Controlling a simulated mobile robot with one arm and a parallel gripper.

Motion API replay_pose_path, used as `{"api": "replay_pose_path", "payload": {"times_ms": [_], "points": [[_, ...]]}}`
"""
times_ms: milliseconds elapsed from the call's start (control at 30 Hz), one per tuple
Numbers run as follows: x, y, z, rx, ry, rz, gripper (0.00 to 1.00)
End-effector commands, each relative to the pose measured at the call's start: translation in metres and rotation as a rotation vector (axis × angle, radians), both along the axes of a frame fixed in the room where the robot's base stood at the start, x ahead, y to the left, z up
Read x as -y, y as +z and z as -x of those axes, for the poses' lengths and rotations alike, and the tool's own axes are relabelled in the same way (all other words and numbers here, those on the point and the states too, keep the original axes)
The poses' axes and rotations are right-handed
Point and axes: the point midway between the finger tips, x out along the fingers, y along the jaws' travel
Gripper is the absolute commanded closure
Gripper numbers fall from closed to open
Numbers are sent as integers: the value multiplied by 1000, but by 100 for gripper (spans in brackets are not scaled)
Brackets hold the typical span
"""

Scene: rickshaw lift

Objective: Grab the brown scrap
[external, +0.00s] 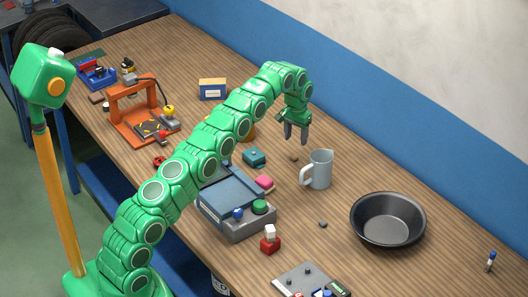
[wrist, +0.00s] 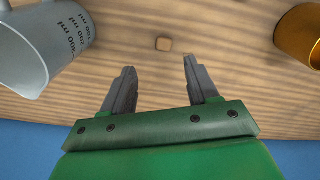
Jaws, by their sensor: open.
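The brown scrap (external: 294,158) is a small tan-brown piece lying on the wooden table (external: 340,225), left of the grey measuring jug (external: 319,169). In the wrist view the scrap (wrist: 163,44) looks like a small rounded square, just beyond my fingertips and roughly in line with the gap between them. My gripper (external: 296,138) points down above the table near the scrap, and in the wrist view the gripper (wrist: 159,65) is open with nothing between its fingers. The scrap is apart from both fingers.
The jug (wrist: 45,45) is at the left of the wrist view, a gold cup (wrist: 302,36) at the right. A teal block (external: 254,157), a pink block (external: 264,183) and a blue-grey box (external: 228,197) lie nearer. A black pan (external: 388,220) is at right. The blue wall (external: 345,95) is behind.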

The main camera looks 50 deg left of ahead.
Motion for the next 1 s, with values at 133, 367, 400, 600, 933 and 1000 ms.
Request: {"api": "replay_pose_path", "payload": {"times_ms": [133, 367, 400, 600, 933, 1000], "points": [[-4, -6, -3, 1, 4, -3, 41], [-4, -24, -3, -1, 5, -2, 41], [-4, -27, -3, 0, 5, -2, 41], [-5, -38, -2, -2, 5, -2, 41], [-7, -77, 2, -4, 4, -2, 41], [-7, -83, 2, -4, 4, -2, 41]]}}
